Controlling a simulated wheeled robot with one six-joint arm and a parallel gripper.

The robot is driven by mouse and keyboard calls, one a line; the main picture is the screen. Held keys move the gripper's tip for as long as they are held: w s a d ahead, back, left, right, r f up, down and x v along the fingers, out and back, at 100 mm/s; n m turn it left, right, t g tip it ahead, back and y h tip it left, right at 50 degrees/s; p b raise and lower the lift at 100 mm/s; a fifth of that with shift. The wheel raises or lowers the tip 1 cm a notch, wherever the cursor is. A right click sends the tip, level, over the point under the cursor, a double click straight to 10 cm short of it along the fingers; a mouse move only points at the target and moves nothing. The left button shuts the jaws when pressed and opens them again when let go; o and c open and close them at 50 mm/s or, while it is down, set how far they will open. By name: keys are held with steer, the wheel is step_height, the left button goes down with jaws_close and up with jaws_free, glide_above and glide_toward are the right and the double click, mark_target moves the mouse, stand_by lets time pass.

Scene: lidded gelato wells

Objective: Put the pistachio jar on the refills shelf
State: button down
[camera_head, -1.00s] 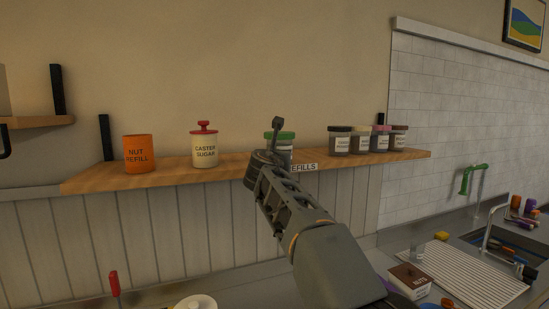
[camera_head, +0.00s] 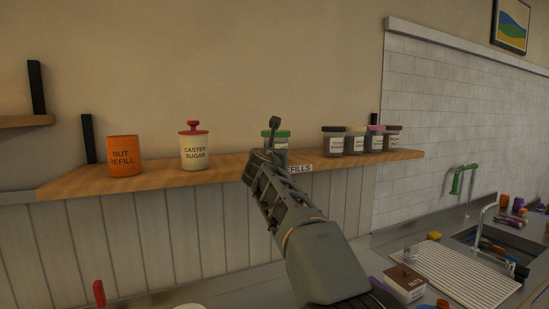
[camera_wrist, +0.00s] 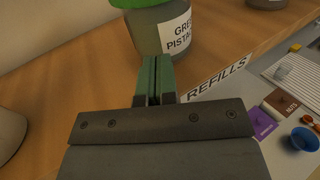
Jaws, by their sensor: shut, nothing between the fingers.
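The pistachio jar, with a green lid (camera_head: 283,134), stands upright on the wooden refills shelf (camera_head: 225,172). In the wrist view its label (camera_wrist: 178,35) reads partly "GREE… PISTA…", and its lid is cut off by the top edge. My gripper (camera_wrist: 154,62) is shut and empty, its fingertips pointing at the jar's base; I cannot tell if they touch it. In the head view my arm hides much of the jar. The "REFILLS" tag (camera_wrist: 217,78) is on the shelf's front edge, right of my fingers.
An orange nut refill jar (camera_head: 124,156) and a caster sugar jar (camera_head: 194,150) stand left on the shelf. Below are a nuts box (camera_head: 404,283), a drainboard (camera_head: 465,272) and a sink tap (camera_head: 483,220).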

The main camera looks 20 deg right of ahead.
steer(key=b+v, duration=0.4)
steer(key=v, duration=0.8)
step_height(320, 180, down, 18)
steer(key=s+a+m+g+y, duration=0.1)
steer(key=s+m+g+y, duration=0.3)
steer(key=m, duration=1.2)
steer(key=s+a+f+m+g+y, duration=0.2)
steer(key=s+f+m+g, duration=0.1)
steer(key=s+f+m, duration=0.4)
steer(key=s+a+f+m+g+y, duration=0.3)
steer(key=s+f+m, duration=0.4)
steer(key=s+f, duration=0.4)
steer(key=shift+s+f+g, duration=0.2)
steer(key=shift+f+g, duration=0.2)
steer(key=shift+f, duration=0.8)
